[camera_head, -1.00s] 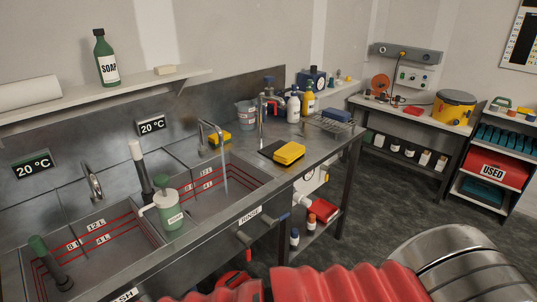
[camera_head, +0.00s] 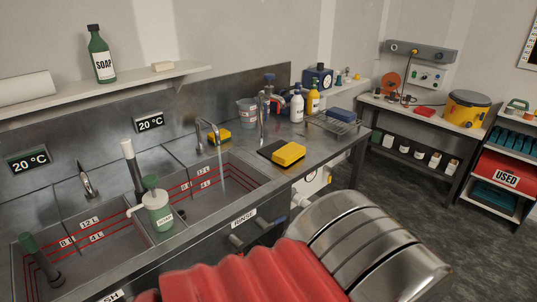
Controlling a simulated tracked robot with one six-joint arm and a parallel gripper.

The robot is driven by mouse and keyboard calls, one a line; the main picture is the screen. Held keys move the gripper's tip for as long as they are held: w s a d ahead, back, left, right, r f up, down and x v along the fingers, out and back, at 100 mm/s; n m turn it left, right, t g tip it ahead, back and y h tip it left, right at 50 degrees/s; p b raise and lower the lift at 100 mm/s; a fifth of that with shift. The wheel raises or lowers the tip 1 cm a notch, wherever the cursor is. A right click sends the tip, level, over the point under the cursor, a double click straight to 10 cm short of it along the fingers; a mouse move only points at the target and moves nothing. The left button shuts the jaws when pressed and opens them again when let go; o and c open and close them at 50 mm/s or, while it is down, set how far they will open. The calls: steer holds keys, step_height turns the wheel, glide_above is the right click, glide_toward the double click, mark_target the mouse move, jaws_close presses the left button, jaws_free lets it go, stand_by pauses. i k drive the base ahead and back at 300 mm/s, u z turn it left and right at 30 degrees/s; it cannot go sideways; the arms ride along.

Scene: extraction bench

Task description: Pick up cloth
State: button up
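A yellow block-like item (camera_head: 288,153), which may be the folded cloth, lies on a black mat (camera_head: 271,153) on the steel counter, right of the rinse sink. A second yellow item (camera_head: 219,137) sits behind the sinks near the tap; I cannot tell for certain which of them is the cloth. My gripper is not in view. Only my arm, with red ribbed and metal parts, shows at the bottom, in front of the counter and well short of the yellow item.
Two sinks hold a soap dispenser (camera_head: 157,205) between them. Bottles (camera_head: 297,105) and a wire rack (camera_head: 336,123) stand at the counter's right end. A side table (camera_head: 415,115) and a shelf with a red USED bin (camera_head: 502,170) stand further right.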

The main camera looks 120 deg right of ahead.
mark_target(286, 156)
steer(key=u, duration=0.25)
steer(key=k, duration=2.95)
steer(key=z, duration=0.75)
